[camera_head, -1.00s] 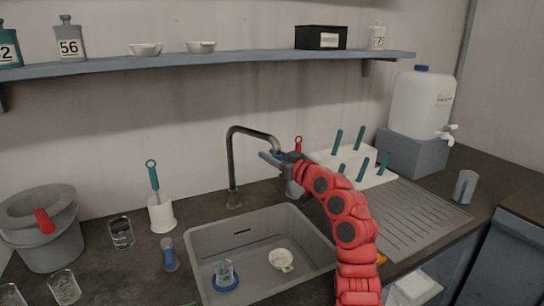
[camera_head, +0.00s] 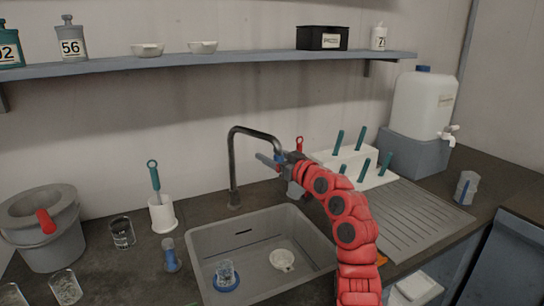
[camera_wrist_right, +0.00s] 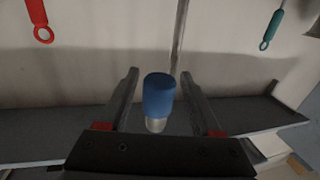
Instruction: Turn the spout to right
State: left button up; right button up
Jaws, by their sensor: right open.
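A dark grey gooseneck faucet (camera_head: 232,165) stands behind the sink, its spout (camera_head: 258,133) arching to the right over the basin. The spout's blue tip (camera_head: 279,158) points down and is partly hidden by my right gripper. My right gripper (camera_head: 268,162), on the red arm, is at the spout's tip. In the right wrist view the right gripper (camera_wrist_right: 160,80) is open, with the blue tip (camera_wrist_right: 159,95) between its two fingers and visible gaps on both sides. My left gripper is not in view.
The sink (camera_head: 205,236) holds a beaker on a blue base (camera_head: 225,275) and a white dish (camera_head: 282,260). A white rack (camera_head: 325,158) with teal handles stands behind the drainboard (camera_head: 415,215). A brush holder (camera_head: 162,214) stands left of the faucet. A shelf (camera_head: 220,61) runs above.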

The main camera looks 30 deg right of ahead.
jog(key=shift+s+d, duration=0.1)
jog(key=v, duration=1.7)
jog(key=shift+s, duration=0.1)
jog(key=shift+c, duration=0.3)
